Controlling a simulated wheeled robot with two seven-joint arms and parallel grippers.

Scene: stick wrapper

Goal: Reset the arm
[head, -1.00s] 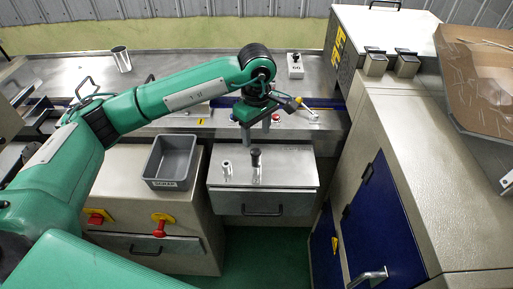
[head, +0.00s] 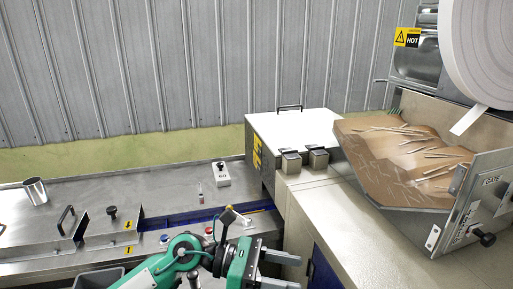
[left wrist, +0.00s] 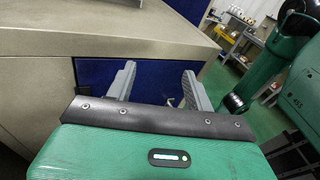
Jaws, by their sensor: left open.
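My left arm, green and black, comes in at the bottom of the head view. Its gripper (head: 288,271) is low in front of the counter, with its fingers pointing right. In the left wrist view, the two grey fingers of this gripper (left wrist: 160,88) stand apart with nothing between them. Beyond them are a blue panel (left wrist: 145,84) and a beige cabinet edge. My right gripper is not in view.
A steel counter (head: 150,195) holds a metal cup (head: 35,191) and a small white switch box (head: 220,174). To the right are a white-topped machine (head: 295,128), a brown tray of loose sticks (head: 400,150) and a white paper roll (head: 480,50).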

